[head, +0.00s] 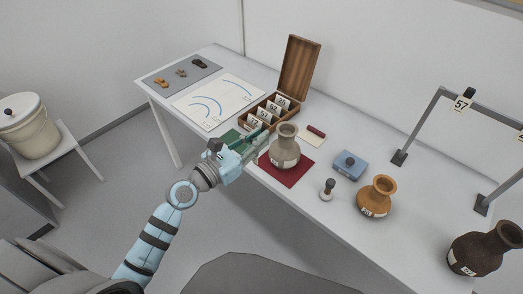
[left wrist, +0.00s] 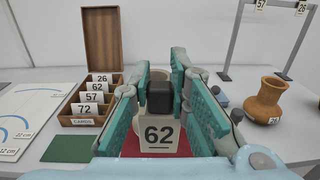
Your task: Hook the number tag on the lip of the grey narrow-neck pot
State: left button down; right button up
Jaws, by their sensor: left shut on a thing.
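The grey narrow-neck pot (head: 286,153) stands upright on a dark red mat (head: 297,178) near the table's front edge. In the left wrist view it is mostly hidden behind the gripper, and a bit of it shows between the fingers. My left gripper (head: 257,142) is just left of the pot in the head view. In the left wrist view its teal-padded fingers (left wrist: 160,95) are shut on a number tag (left wrist: 159,134) reading 62, with a black block at its top. The tag is upright and faces the camera. Whether it touches the pot, I cannot tell.
An open wooden box (head: 270,112) of number cards stands behind the gripper. A blue box (head: 350,166), a small stamp-like object (head: 327,189), an orange pot (head: 377,197) and a dark brown pot (head: 484,249) stand to the right. A grey rack (head: 435,112) carries tag 57.

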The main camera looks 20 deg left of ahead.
pick_arm(q)
jog(key=shift+y, duration=0.3)
jog(key=b+x, duration=0.1)
jog(key=x, duration=0.2)
jog(key=f+b+x, duration=0.1)
jog(key=b+x, duration=0.1)
jog(key=x, duration=0.2)
jog(key=b+x, duration=0.1)
jog(key=x, duration=0.3)
jog(key=shift+w+a+f+b, duration=0.2)
jog(key=shift+f+b, duration=0.1)
jog(key=shift+b, duration=0.1)
jog(key=shift+w+f, duration=0.15)
jog(key=shift+f, duration=0.15)
jog(key=shift+f+b, duration=0.5)
pick_arm(e)
notch_tip(320, 180, down, 7)
jog(key=shift+r, duration=0.15)
jog(key=shift+w+a, duration=0.1)
pick_arm(q)
jog(key=c, duration=1.4)
grip_release()
jog(key=shift+c, duration=0.2)
